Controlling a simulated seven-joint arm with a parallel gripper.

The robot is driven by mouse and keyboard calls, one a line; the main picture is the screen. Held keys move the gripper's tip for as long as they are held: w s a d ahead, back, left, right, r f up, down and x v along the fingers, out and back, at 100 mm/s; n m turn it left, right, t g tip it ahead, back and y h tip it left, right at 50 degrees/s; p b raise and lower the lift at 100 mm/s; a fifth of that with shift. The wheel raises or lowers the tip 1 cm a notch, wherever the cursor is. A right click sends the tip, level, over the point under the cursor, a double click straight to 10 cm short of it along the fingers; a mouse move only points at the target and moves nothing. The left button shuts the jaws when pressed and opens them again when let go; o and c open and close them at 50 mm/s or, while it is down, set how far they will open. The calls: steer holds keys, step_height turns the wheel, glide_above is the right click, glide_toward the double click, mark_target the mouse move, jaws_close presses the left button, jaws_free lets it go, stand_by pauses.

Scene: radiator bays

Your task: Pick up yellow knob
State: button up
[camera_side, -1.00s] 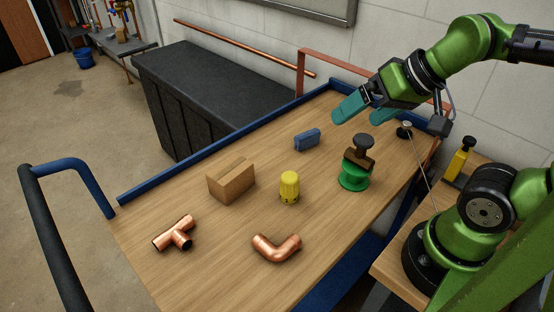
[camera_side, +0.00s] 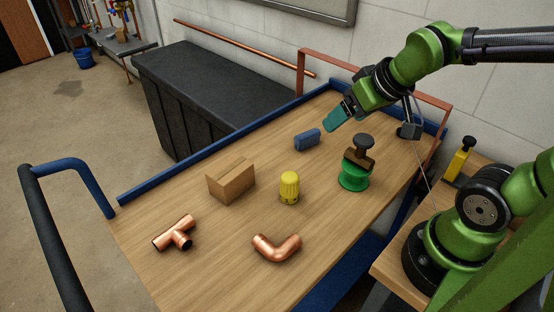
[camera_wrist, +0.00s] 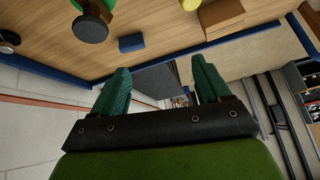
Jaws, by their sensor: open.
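The yellow knob (camera_side: 289,187) stands upright on the wooden cart top, right of the cardboard box and left of the green spool. In the wrist view, part of a yellow thing (camera_wrist: 190,4), likely the knob, shows at the top edge. My gripper (camera_side: 333,122) is in the air over the back part of the cart, above and to the right of the knob, clear of it. In the wrist view its two teal fingers (camera_wrist: 160,80) are spread apart with nothing between them.
A blue block (camera_side: 307,140), a cardboard box (camera_side: 231,181), a green spool (camera_side: 353,178) with a dark-topped brown piece on it, a copper tee (camera_side: 175,233) and a copper elbow (camera_side: 276,248) stand around the knob. A blue rail (camera_side: 230,145) edges the cart.

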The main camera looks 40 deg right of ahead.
mark_target(294, 177)
steer(key=w+a+f+n+y, duration=0.1)
steer(key=w+a+f+n, duration=0.1)
steer(key=w+f+n, duration=0.1)
steer(key=w+a+f+n+y, duration=0.1)
steer(key=w+a+f+n, duration=0.1)
steer(key=f, duration=0.3)
steer(key=w+a+f+n+y, duration=0.1)
steer(key=w+a+f+n, duration=0.1)
steer(key=w+f+n, duration=0.2)
steer(key=shift+w+a+f+g, duration=0.3)
steer(key=shift+w+a, duration=0.05)
steer(key=shift+w, duration=0.2)
steer(key=shift+g+y, duration=0.3)
steer(key=shift+g, duration=0.3)
steer(key=s+f, duration=0.3)
steer(key=shift+d+f, duration=0.15)
steer(key=shift+s+f, duration=0.15)
steer(key=shift+a+f, duration=0.2)
steer(key=shift+f, duration=0.1)
steer(key=shift+x, duration=2.1)
steer(key=shift+d, duration=0.15)
steer(key=c, duration=1.1)
